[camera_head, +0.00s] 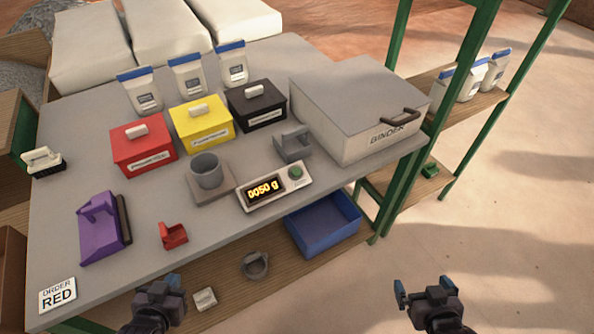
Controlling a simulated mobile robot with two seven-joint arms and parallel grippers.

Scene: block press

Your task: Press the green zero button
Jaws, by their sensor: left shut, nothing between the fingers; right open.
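The green zero button (295,172) is on the right end of the scale's display panel (272,199), which reads 0050 g in yellow digits. A grey cup (206,171) stands on the scale's plate (227,193), just behind and left of the panel. My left gripper (161,286) is shut and empty, in front of the table's front edge, below and left of the panel. My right gripper (426,287) is open and empty, over the floor to the right, well apart from the button.
Red (142,154), yellow (203,130) and black (259,110) lidded boxes stand behind the scale. A grey scoop (293,146) is behind the button, a red scoop (173,235) left of the panel, a purple tool (98,232) further left. The binder box (350,92) is right.

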